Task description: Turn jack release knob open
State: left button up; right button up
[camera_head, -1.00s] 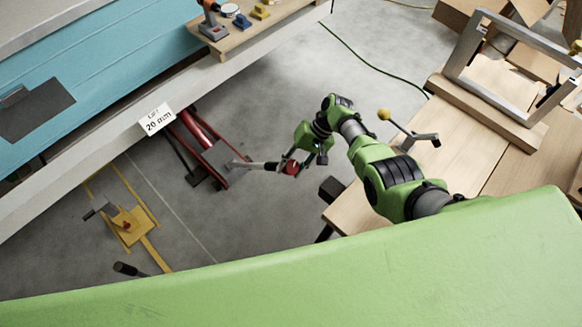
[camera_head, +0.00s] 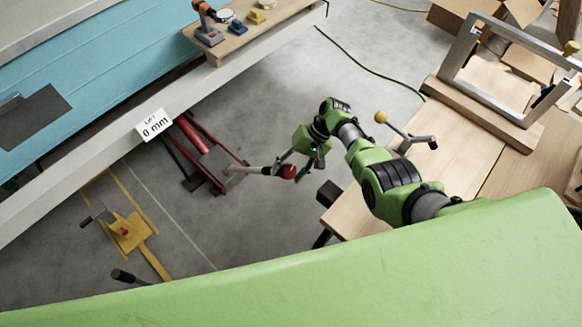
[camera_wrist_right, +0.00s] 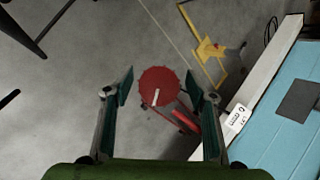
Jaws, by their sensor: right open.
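The red round knob (camera_head: 289,172) sits at the end of the grey bar of the red floor jack (camera_head: 213,165), which stands at the camper's lower edge. In the right wrist view the knob (camera_wrist_right: 160,82) shows face-on with a white mark pointing down and slightly left. My right gripper (camera_head: 300,163) is at the knob. In its wrist view its two fingers (camera_wrist_right: 158,88) are spread, one on each side of the knob with gaps, and they hold nothing. A sign (camera_head: 154,125) on the camper edge reads "LIFT 0 mm". My left gripper is not in view.
A yellow jack (camera_head: 128,230) stands on the floor at left. A wooden workbench (camera_head: 465,145) with a metal frame (camera_head: 490,95) is at right, close to my right arm. A green cable (camera_head: 370,68) crosses the floor. Open concrete lies around the knob.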

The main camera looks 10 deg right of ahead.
jog(key=v, duration=1.2)
